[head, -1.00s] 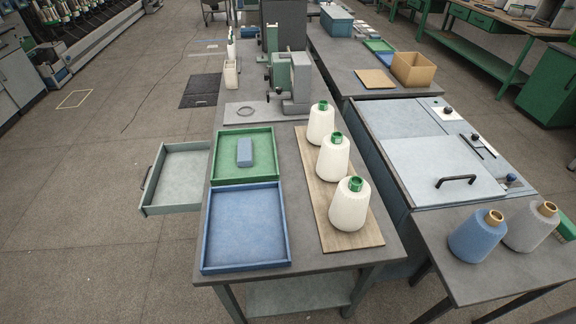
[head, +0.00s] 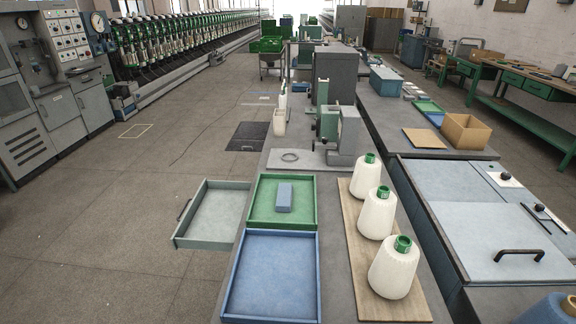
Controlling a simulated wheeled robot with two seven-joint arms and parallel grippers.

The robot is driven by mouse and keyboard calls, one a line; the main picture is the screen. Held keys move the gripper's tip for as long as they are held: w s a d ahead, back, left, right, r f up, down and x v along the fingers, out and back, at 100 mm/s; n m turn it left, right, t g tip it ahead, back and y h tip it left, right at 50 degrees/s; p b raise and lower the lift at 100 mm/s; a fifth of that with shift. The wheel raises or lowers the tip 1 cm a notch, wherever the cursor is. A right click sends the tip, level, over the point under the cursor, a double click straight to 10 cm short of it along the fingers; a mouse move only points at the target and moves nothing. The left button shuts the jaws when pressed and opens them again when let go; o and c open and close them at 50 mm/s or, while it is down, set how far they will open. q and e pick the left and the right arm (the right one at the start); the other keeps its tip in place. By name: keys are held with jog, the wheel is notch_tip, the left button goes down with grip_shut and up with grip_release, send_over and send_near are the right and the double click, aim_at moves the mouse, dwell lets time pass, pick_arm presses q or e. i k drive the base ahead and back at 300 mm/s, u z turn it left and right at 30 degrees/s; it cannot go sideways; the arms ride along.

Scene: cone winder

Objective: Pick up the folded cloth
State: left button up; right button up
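A small blue block-like thing, which looks like the folded cloth (head: 284,197), lies in the green tray (head: 311,202) on the grey table in the head view. It is in the middle of the tray, clear of the walls. Neither of my grippers shows in the head view.
A blue tray (head: 231,305) sits in front of the green one and looks empty. An open grey drawer (head: 179,240) juts out left of the table. White yarn cones (head: 375,222) stand on a wooden board (head: 352,262) at the right. A grey-green device (head: 341,135) stands behind.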

aim_at(286, 190)
jog(key=u, duration=2.6)
jog(key=i, duration=2.35)
jog(key=z, duration=2.2)
jog(key=i, duration=2.7)
